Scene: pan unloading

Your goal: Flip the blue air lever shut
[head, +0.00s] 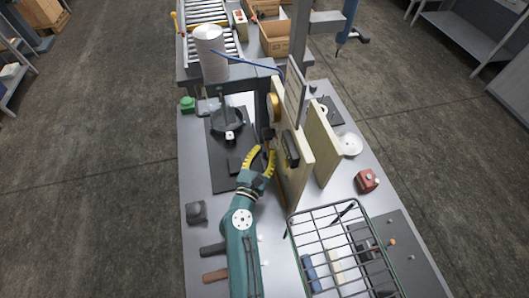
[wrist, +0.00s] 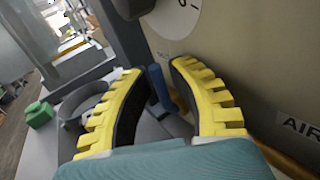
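The blue air lever (wrist: 159,86) shows in the wrist view as a short blue bar beside the beige panel (wrist: 246,60). It stands between the two yellow-ridged fingers of my gripper (wrist: 157,68), which are spread around it. A small gap seems to show on each side, so the fingers do not look closed on it. In the head view my gripper (head: 260,158) is at the left face of the upright panel (head: 295,180). The lever is hidden there. The lower end of the lever is unclear.
A white dial (wrist: 180,14) and an AIR label (wrist: 299,126) are on the panel. A dark pan-like fixture (head: 228,120) and a green button box (head: 187,104) stand to the left. A wire basket (head: 318,211) is at front right.

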